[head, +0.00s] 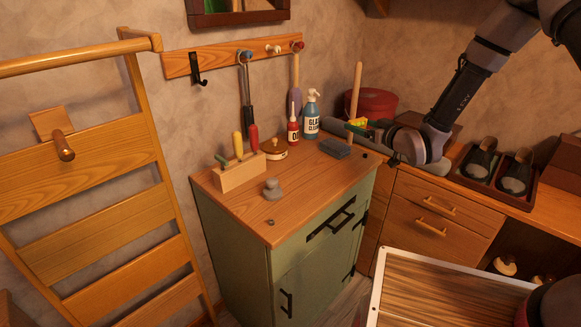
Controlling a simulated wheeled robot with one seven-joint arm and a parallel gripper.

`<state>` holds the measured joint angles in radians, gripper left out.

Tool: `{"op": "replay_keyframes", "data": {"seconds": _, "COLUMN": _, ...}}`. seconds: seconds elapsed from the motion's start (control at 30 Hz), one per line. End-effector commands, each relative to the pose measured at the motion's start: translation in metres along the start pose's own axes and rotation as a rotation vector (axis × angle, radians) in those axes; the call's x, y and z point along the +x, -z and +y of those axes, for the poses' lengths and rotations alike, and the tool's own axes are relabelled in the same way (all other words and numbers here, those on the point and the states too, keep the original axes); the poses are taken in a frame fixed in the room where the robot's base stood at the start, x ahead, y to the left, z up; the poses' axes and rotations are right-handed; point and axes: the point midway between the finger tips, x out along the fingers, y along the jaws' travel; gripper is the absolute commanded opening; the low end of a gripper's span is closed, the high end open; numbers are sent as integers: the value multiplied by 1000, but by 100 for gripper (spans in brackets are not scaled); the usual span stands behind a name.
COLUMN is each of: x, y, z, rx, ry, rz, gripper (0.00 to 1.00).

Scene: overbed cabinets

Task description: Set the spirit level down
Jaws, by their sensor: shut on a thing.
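My gripper (352,128) is at the end of my arm, which reaches in from the upper right. It is above the back right part of the green cabinet's wooden top (315,188). It is shut on a small yellow piece with some green, which appears to be the spirit level (357,122). The dark gripper parts hide much of it, so its full length and tilt cannot be told. It appears to be held above the top, not resting on it.
On the top stand a tool block (240,176), stacked grey stones (272,188), a round tin (274,149), a red bottle (293,127), a glass cleaner bottle (311,115) and a dark block (335,148). The top's front middle is clear. A shoe tray (490,175) is right.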

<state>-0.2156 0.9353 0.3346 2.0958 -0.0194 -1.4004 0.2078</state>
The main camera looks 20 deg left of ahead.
Motion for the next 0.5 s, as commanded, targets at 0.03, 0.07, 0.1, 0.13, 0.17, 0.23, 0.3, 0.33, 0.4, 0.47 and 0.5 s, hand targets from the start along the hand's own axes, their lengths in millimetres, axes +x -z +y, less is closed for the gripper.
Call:
{"op": "replay_keyframes", "data": {"seconds": 0.03, "x": 8, "y": -8, "z": -31, "rx": -5, "ry": 60, "rz": -2, "gripper": 21}}
{"op": "replay_keyframes", "data": {"seconds": 0.07, "x": 11, "y": -11, "z": -47, "rx": -10, "ry": 91, "rz": -1, "gripper": 21}}
{"op": "replay_keyframes", "data": {"seconds": 0.1, "x": 14, "y": -15, "z": -68, "rx": -17, "ry": 131, "rz": -1, "gripper": 21}}
{"op": "replay_keyframes", "data": {"seconds": 0.13, "x": 16, "y": -18, "z": -82, "rx": -21, "ry": 158, "rz": 0, "gripper": 21}}
{"op": "replay_keyframes", "data": {"seconds": 0.17, "x": 18, "y": -20, "z": -95, "rx": -25, "ry": 184, "rz": 0, "gripper": 21}}
{"op": "replay_keyframes", "data": {"seconds": 0.23, "x": 20, "y": -25, "z": -120, "rx": -34, "ry": 232, "rz": 0, "gripper": 21}}
{"op": "replay_keyframes", "data": {"seconds": 0.3, "x": 21, "y": -28, "z": -139, "rx": -39, "ry": 267, "rz": 0, "gripper": 21}}
{"op": "replay_keyframes", "data": {"seconds": 0.33, "x": 21, "y": -29, "z": -144, "rx": -41, "ry": 278, "rz": 0, "gripper": 21}}
{"op": "replay_keyframes", "data": {"seconds": 0.4, "x": 21, "y": -33, "z": -154, "rx": -44, "ry": 296, "rz": -1, "gripper": 21}}
{"op": "replay_keyframes", "data": {"seconds": 0.47, "x": 22, "y": -40, "z": -158, "rx": -45, "ry": 304, "rz": -1, "gripper": 21}}
{"op": "replay_keyframes", "data": {"seconds": 0.5, "x": 23, "y": -47, "z": -160, "rx": -45, "ry": 307, "rz": -1, "gripper": 21}}
